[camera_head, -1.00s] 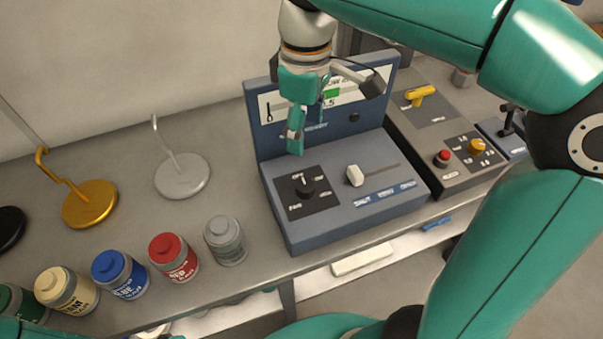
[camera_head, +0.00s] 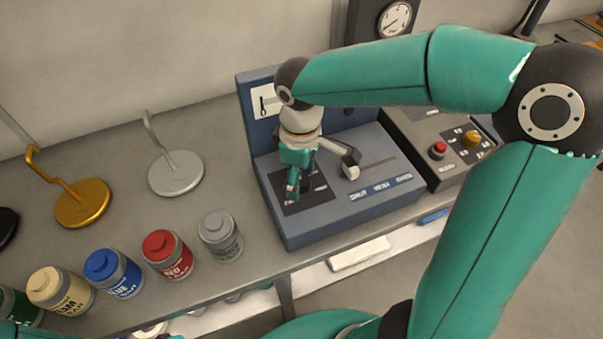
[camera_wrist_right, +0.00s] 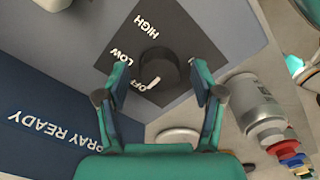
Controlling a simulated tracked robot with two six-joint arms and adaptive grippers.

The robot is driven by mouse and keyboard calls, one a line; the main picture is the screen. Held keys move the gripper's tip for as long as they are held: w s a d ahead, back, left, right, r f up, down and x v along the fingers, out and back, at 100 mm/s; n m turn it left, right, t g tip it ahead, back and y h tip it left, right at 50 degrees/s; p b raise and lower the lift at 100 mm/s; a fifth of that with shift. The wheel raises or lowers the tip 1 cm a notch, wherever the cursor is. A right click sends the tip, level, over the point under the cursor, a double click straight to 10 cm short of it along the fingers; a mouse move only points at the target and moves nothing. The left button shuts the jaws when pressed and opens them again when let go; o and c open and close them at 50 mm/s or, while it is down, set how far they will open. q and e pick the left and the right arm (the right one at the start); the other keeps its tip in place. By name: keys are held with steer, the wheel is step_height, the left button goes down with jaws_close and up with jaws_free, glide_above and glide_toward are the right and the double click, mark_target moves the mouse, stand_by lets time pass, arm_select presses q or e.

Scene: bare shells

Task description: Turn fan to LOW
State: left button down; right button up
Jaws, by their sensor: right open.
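The fan knob is a black round dial on a dark square plate with OFF, LOW and HIGH marks; it shows in the right wrist view (camera_wrist_right: 157,70). Its white pointer line is at OFF. The blue-grey control box (camera_head: 330,222) carries that plate (camera_head: 322,194). My right gripper (camera_head: 300,190) is over the plate in the head view and hides most of the knob. In the right wrist view my right gripper (camera_wrist_right: 160,92) is open, with one finger on each side of the knob, apart from it. My left gripper is not in view.
A white slider (camera_head: 351,172) sits right of the plate. A dark box with a red button (camera_head: 438,149) and yellow knob (camera_head: 472,139) stands farther right. Several paint jars, such as the grey one (camera_head: 220,236), and a silver hook stand (camera_head: 176,173) stand to the left.

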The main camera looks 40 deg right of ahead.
steer(key=c, duration=1.1)
steer(key=shift+c, duration=0.2)
steer(key=m+b, duration=0.1)
steer(key=m, duration=0.4)
steer(key=shift+b, duration=0.35)
steer(key=m+b, duration=0.1)
steer(key=m, duration=0.5)
steer(key=shift+m, duration=0.3)
steer(key=o, duration=1.1)
